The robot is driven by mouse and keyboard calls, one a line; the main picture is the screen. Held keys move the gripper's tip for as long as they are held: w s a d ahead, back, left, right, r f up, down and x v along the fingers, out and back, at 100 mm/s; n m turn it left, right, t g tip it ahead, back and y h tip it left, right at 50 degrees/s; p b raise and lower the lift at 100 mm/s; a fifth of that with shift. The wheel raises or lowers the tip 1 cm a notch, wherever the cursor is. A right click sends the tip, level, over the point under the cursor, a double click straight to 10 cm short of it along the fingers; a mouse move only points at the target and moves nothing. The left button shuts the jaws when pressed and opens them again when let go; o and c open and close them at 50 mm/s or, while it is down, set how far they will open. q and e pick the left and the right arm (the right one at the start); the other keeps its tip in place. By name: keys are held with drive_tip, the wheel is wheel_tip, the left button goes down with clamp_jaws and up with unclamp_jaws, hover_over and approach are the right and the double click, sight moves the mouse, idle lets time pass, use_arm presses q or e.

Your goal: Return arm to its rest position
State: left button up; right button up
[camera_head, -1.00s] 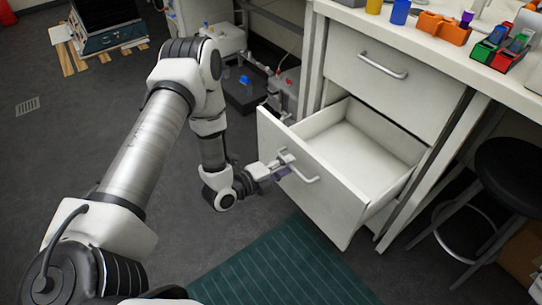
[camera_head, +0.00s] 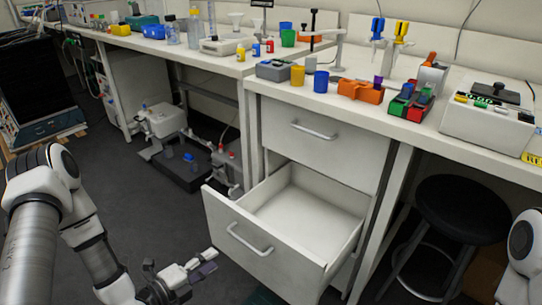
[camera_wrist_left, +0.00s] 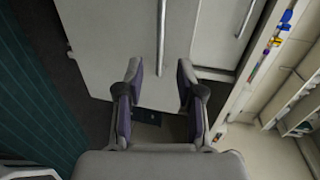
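My left gripper (camera_head: 204,263) is in front of the open lower drawer (camera_head: 222,237), low and to the left of its handle (camera_head: 250,240). In the left wrist view my left gripper (camera_wrist_left: 159,72) has its two fingers spread apart with nothing between them. The handle (camera_wrist_left: 162,35) shows beyond the fingertips, apart from them. The drawer is pulled out and looks empty inside. My left arm bends down from the left edge of the head view. Only a link of my right arm shows at the right edge; its gripper is out of view.
The closed upper drawer (camera_head: 318,142) is above the open one. The bench top (camera_head: 225,62) holds cups, racks, bottles and devices. A black stool (camera_head: 470,215) stands under the bench at right. Equipment (camera_head: 180,165) sits on the floor behind the drawer. Floor left of the drawer is clear.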

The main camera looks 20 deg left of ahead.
use_arm(q)
drive_tip(key=s+d+f+n+g, duration=0.1)
drive_tip(key=s+d+f+g, duration=0.25)
drive_tip(key=d+f, duration=0.2)
drive_tip(key=s+d+f+g, duration=0.2)
drive_tip(key=d+f+g, duration=0.2)
drive_tip(key=d, duration=0.2)
drive_tip(key=s+a+f+n+g+y, duration=0.35)
drive_tip(key=s+n, duration=0.35)
drive_tip(key=n, duration=0.3)
drive_tip(key=s+a+f+n+g+y, duration=0.2)
drive_tip(key=s+n+g, duration=0.2)
drive_tip(key=s+n, duration=0.5)
wheel_tip(320, 180, up, 20)
drive_tip(key=w+n+p, duration=0.2)
drive_tip(key=p, duration=1.8)
drive_tip(key=shift+w+d, duration=0.15)
drive_tip(key=shift+w, duration=0.1)
